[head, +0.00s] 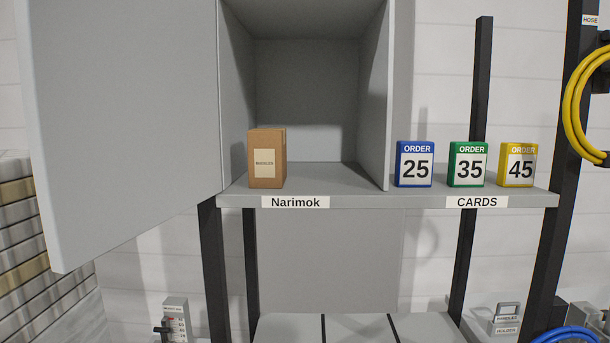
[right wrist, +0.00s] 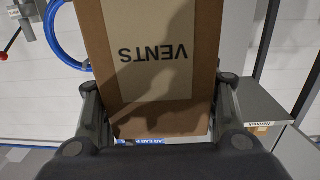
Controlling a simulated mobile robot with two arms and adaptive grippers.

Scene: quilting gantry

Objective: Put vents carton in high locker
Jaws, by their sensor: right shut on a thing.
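The vents carton (right wrist: 165,95) fills the middle of the right wrist view, a brown box with a pale label reading VENTS upside down. My right gripper (right wrist: 160,108) is shut on it, one finger on each side. In the head view the high locker (head: 305,95) is open, its grey door (head: 125,120) swung out to the left. Inside, at the front left of its floor, stands a smaller brown carton (head: 267,158) with a label that looks like NOZZLES. The rest of the locker floor is clear. Neither gripper shows in the head view.
A blue card box (head: 414,165), a green one (head: 468,165) and a yellow one (head: 517,165) stand on the shelf (head: 390,199) right of the locker. A yellow hose (head: 575,110) hangs at far right. The shelf's label reads Narimok below the locker.

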